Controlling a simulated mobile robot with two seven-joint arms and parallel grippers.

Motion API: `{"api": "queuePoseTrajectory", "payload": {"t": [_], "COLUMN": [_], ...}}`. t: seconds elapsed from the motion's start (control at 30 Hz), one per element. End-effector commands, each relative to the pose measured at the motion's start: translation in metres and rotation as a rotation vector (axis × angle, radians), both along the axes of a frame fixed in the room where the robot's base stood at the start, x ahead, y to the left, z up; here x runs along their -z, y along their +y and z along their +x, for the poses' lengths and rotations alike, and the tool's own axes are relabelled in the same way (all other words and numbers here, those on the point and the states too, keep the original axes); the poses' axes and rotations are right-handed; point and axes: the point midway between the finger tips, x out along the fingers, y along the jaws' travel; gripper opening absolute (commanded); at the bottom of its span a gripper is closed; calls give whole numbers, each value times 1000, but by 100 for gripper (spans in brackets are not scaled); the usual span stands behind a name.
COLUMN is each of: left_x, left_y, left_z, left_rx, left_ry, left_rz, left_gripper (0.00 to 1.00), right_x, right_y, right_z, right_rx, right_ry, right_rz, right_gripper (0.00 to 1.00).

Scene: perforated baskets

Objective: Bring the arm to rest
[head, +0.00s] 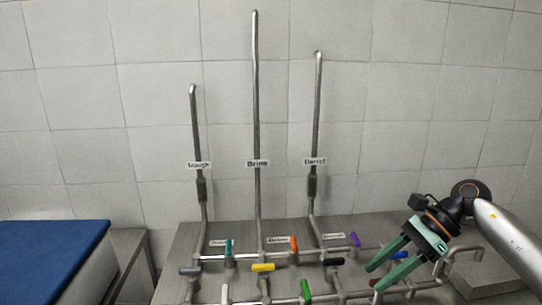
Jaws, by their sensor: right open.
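My right gripper (375,278) has green fingers and comes in from the right. It is open, with nothing seen between its fingers. Its fingertips point down and left, over the right part of the pipework (330,258). I cannot tell whether they touch the pipe or handles there. My left gripper is not in view.
Three upright pipes (256,120) with labels rise against the tiled wall. Several coloured handles sit on the low pipes, including yellow (262,267), purple (355,239), orange (294,244) and green (305,290). A blue-topped block (50,255) stands at left.

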Motion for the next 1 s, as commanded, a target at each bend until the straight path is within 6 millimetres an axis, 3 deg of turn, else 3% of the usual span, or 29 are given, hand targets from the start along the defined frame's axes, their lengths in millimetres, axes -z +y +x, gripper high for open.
{"api": "queuePoseTrajectory", "payload": {"t": [0.03,0.2,0.3,0.4,0.57,0.67,0.83,0.97,1.0], "left_x": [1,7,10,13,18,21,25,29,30], "left_y": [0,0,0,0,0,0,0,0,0], "left_z": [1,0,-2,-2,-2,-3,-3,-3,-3], "left_rx": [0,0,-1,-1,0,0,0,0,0], "left_ry": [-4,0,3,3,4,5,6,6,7], "left_rz": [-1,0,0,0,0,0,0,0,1], "left_gripper": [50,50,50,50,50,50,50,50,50], "right_x": [16,39,46,53,75,103,175,245,267], "right_y": [26,105,137,156,159,147,114,88,81], "right_z": [-4,-16,-22,-24,-22,-21,-36,-71,-87], "right_rx": [22,174,302,449,726,923,1296,1611,-1619], "right_ry": [42,244,414,613,983,1233,1680,2015,-2002], "right_rz": [87,434,645,845,1141,1304,1547,1696,-1642], "right_gripper": [51,51,51,51,51,51,51,51,51]}}
